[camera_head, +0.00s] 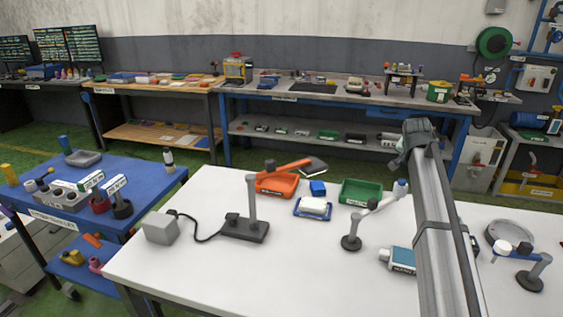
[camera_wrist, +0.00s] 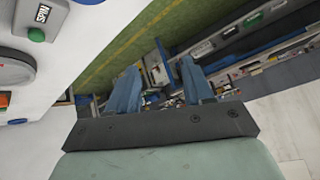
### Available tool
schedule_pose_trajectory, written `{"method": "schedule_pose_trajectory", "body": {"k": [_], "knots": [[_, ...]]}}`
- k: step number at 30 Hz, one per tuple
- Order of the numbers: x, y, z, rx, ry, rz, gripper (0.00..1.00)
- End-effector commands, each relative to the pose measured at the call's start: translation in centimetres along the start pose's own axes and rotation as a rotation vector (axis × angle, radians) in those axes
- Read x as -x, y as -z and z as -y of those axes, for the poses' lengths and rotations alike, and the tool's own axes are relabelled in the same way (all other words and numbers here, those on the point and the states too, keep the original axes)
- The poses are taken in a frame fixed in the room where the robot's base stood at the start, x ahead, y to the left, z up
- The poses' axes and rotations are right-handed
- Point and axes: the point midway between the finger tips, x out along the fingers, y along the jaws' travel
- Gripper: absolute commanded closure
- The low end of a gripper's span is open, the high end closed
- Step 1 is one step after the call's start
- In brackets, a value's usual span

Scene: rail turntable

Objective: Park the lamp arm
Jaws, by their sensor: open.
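What looks like the lamp is on the white table (camera_head: 180,255). It has a dark base (camera_head: 245,231), an upright grey post (camera_head: 251,198), an orange arm (camera_head: 286,166) pointing right, and a dark grey head (camera_head: 313,165) at the arm's end. A black cable joins its base to a grey box (camera_head: 160,228). My gripper (camera_wrist: 157,68) shows in the wrist view with its two blue fingers apart and nothing between them. It is away from the lamp, which I cannot make out in that view.
An orange tray (camera_head: 276,188), a green tray (camera_head: 361,192) and a blue dish with a white block (camera_head: 314,207) lie near the lamp. A jointed grey arm (camera_head: 351,242) stands right of them. A similar stand (camera_head: 530,281) is far right. A blue cart (camera_head: 150,183) stands left.

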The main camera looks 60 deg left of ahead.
Motion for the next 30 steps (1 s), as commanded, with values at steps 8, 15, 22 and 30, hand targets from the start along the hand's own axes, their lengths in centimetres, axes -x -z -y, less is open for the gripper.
{"method": "schedule_pose_trajectory", "body": {"k": [8, 15, 22, 30], "knots": [[6.3, -6.9, 10.8, 0.024, -0.078, 0.037, 0.49], [12.8, -12.8, 18.2, 0.023, -0.153, 0.034, 0.49], [20.1, -18.8, 24.2, 0.006, -0.222, 0.005, 0.49], [29.4, -25.7, 29.4, -0.035, -0.293, -0.056, 0.49]]}}
